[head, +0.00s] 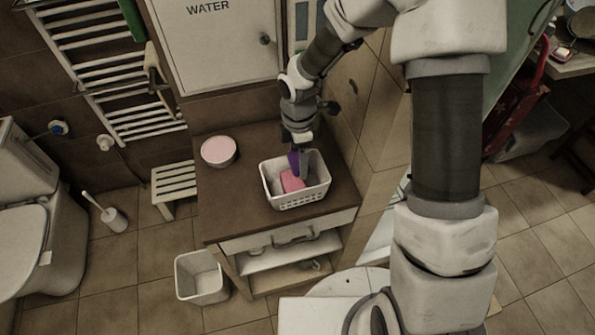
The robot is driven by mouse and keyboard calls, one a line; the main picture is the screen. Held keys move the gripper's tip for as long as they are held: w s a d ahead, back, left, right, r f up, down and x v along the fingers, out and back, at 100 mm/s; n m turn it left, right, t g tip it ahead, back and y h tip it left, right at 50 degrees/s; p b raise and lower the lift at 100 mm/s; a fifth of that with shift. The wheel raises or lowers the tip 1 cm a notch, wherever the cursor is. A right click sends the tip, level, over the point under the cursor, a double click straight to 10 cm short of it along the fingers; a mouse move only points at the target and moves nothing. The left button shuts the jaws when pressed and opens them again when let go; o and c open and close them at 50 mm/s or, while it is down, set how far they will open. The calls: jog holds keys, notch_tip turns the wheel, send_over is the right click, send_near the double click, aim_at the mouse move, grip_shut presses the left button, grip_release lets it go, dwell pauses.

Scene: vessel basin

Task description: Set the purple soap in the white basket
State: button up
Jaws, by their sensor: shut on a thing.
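The white basket (297,201) stands on the brown top of a low cabinet. My gripper (298,160) points down at the basket's back part and is shut on the purple soap (294,161). The soap is held upright at or just inside the basket's opening; I cannot tell whether it touches the basket. A pink thing (291,181) lies in the basket, just below and in front of the soap. The gripper's fingertips are small and partly hidden.
A round bowl with a pink top (218,151) stands on the cabinet top (232,207), left of the basket. The cabinet top in front of it is clear. A wall and a door with "WATER" (215,40) rise behind. A white bin (201,278) stands on the floor.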

aim_at(298, 179)
notch_tip(298, 179, down, 5)
jog(key=shift+f, duration=0.2)
dwell(0.3)
jog(key=shift+f+b, duration=0.45)
jog(key=shift+f, duration=0.15)
jog(key=o, duration=1)
jog(key=shift+r, duration=0.1)
jog(key=shift+o, duration=0.2)
jog(key=shift+r, duration=0.1)
